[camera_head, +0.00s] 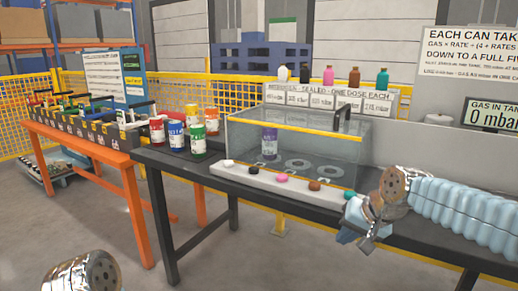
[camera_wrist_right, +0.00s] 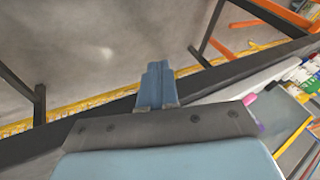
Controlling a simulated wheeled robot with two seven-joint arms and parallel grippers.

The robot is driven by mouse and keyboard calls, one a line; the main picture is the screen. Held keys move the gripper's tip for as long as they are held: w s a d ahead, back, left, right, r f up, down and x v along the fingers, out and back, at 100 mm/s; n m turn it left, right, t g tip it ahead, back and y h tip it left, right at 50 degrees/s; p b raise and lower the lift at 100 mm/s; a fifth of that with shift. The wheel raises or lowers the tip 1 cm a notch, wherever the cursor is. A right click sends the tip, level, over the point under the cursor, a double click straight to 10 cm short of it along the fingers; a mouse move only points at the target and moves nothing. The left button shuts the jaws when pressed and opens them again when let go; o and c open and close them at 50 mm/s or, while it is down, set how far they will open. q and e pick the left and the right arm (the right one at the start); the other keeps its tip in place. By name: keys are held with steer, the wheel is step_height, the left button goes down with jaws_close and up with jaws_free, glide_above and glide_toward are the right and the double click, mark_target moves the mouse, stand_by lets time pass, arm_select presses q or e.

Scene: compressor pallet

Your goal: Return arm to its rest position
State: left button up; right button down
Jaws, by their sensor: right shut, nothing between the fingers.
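My right arm, in a pale blue ribbed sleeve, comes in from the right in the head view. Its gripper (camera_head: 352,238) hangs at the front edge of the black table (camera_head: 190,179), pointing down and left. In the right wrist view the two blue fingers (camera_wrist_right: 156,84) are together, with nothing between them. At the bottom left of the head view a shiny metallic arm part shows; my left gripper is not in view.
A clear case (camera_head: 337,165) with a dark handle stands on the black table, with colored buttons (camera_head: 282,178) along its front. Several colored cans (camera_head: 177,136) stand left of it. An orange table (camera_head: 83,146) is at the left. Floor in front is clear.

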steer(key=s+a+f+n+g+y, duration=0.1)
steer(key=s+a+f, duration=0.15)
steer(key=f, duration=1.15)
steer(key=s+a+f+g, duration=0.15)
steer(key=a+f, duration=0.25)
steer(key=f, duration=1)
steer(key=s+a+f+n+g, duration=0.1)
steer(key=s+a+f+g, duration=0.1)
steer(key=s+f, duration=1.5)
steer(key=shift+s+a+f, duration=0.2)
steer(key=shift+s+a, duration=0.2)
steer(key=shift+s, duration=0.1)
